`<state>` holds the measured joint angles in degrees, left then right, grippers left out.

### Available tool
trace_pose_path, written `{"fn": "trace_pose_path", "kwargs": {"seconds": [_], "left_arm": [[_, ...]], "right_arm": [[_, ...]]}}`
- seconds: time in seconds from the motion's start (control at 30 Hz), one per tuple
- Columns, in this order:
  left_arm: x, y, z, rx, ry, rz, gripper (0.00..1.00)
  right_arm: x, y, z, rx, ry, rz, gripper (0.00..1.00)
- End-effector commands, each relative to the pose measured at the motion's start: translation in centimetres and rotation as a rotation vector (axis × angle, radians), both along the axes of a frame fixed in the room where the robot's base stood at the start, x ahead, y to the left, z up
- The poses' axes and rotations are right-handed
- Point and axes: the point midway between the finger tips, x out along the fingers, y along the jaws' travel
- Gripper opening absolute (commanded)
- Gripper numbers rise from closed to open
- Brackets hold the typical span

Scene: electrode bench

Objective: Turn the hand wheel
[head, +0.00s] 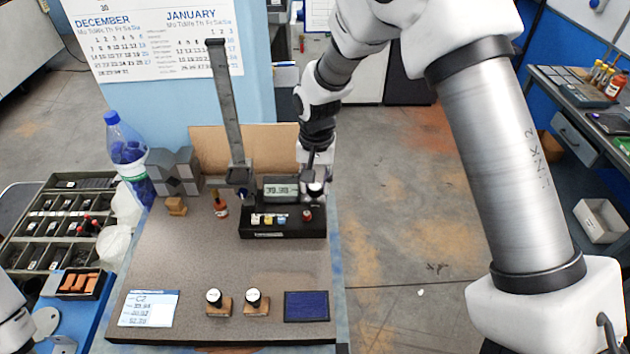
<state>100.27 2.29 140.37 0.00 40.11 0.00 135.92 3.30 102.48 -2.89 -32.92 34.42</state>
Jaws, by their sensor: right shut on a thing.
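A measuring device with a black base (285,232), a lit digital display (281,190) and a tall grey column (228,110) stands at the back of the bench. My right gripper (316,178) reaches down from above at the device's right side, just right of the display. It is shut on the hand wheel (316,190), a small round part mostly hidden by the fingers. The display digits are too small to read surely. My left gripper is out of view; only a piece of my left arm shows at the lower left edge.
On the bench top (180,255) are two round-topped pieces on wooden blocks (219,308), a dark blue pad (306,305) and a label card (149,308). Grey blocks (175,172) and a blue bottle (125,150) stand back left. The bench middle is clear.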

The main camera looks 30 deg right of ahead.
Motion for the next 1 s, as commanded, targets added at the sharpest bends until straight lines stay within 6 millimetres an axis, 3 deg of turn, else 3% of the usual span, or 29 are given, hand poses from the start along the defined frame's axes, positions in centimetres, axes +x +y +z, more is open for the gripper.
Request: {"fn": "trace_pose_path", "kwargs": {"seconds": [0.37, 0.87, 0.9, 0.93, 1.0], "left_arm": [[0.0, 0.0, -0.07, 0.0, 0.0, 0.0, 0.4], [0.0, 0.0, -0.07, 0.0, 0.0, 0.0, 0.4], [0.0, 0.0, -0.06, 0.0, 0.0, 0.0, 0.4], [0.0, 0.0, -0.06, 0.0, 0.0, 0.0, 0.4], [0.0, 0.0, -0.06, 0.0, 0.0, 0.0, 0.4]], "right_arm": [[-0.38, 0.03, -0.35, 0.0, 0.012, -0.162, 0.01], [-0.36, 0.02, -0.33, -0.001, 0.011, -0.181, 0.01], [-0.35, 0.03, -0.32, -0.001, 0.011, -0.181, 0.46], [-0.33, 0.03, -0.31, 0.0, 0.01, -0.181, 0.57], [-0.27, 0.02, -0.25, -0.001, 0.008, -0.18, 0.61]]}}
